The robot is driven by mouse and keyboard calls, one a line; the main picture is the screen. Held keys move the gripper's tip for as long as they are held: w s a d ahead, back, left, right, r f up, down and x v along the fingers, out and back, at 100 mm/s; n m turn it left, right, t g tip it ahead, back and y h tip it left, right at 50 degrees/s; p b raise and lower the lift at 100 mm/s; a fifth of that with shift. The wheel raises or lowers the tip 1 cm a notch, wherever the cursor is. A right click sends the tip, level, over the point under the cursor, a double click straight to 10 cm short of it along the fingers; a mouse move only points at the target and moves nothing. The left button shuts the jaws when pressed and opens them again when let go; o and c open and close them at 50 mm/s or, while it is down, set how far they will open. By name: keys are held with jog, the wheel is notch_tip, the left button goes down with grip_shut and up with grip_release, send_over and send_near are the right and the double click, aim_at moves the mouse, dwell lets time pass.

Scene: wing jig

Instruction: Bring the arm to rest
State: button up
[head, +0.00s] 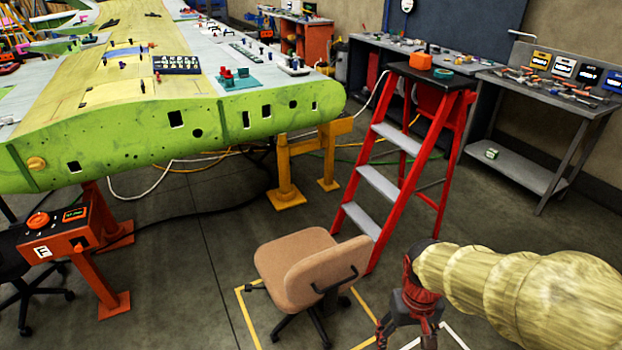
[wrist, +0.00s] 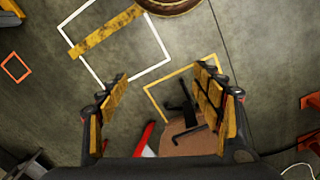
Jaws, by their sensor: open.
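My gripper (head: 408,318) is at the lower right of the head view, at the end of my arm in its tan ribbed cover. It points down, in front of the red stepladder and to the right of the tan chair. In the wrist view my gripper (wrist: 165,108) shows two yellow-padded fingers spread wide apart. Nothing is between them but the view of the floor and part of the chair below. The gripper holds nothing.
A tan swivel chair (head: 305,268) stands close left of my gripper. A red stepladder (head: 396,150) stands behind it. A green wing panel (head: 160,135) on stands fills the left. Grey workbenches (head: 545,95) line the back right. Open floor (head: 190,260) lies left of the chair.

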jog(key=s+a+r+t+p, duration=0.1)
jog(key=s+r+t, duration=0.2)
jog(key=r, duration=0.7)
jog(key=s+r+t+p, duration=0.2)
jog(key=s+r, duration=0.1)
jog(key=r, duration=0.7)
jog(key=shift+s+a+t+y, duration=0.15)
jog(key=shift+a+t+y, duration=0.15)
jog(key=shift+a+t, duration=0.1)
jog(key=shift+r, duration=0.1)
jog(key=shift+c, duration=0.4)
